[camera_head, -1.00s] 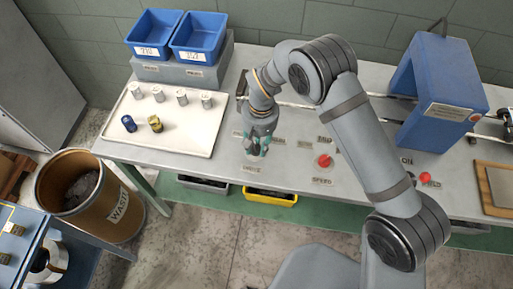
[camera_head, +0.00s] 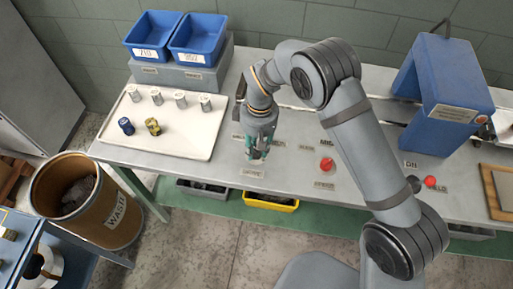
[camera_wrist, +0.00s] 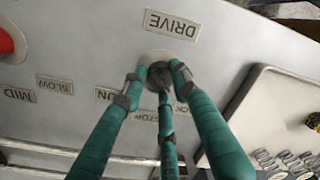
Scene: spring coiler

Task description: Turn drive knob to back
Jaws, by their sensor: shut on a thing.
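The drive knob (camera_wrist: 160,77) is a small dark piece on a pale round base (camera_wrist: 158,56), beside the DRIVE label (camera_wrist: 172,24) in the wrist view. My gripper (camera_wrist: 160,72) has teal fingers with dark tips. They are shut around the knob and hide most of it, so I cannot tell which way it points. The RUN label (camera_wrist: 112,96) and the other position labels lie past the knob, partly covered by the fingers. In the head view my gripper (camera_head: 257,153) is low over the panel, just behind the DRIVE label (camera_head: 252,173), and hides the knob.
A red knob (camera_head: 326,164) stands to the right on the panel, with another red control (camera_head: 430,182) further right. A white tray (camera_head: 190,140) with several small cylinders is at the left. A blue machine (camera_head: 440,85) stands at the right. A waste drum (camera_head: 112,215) is front left.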

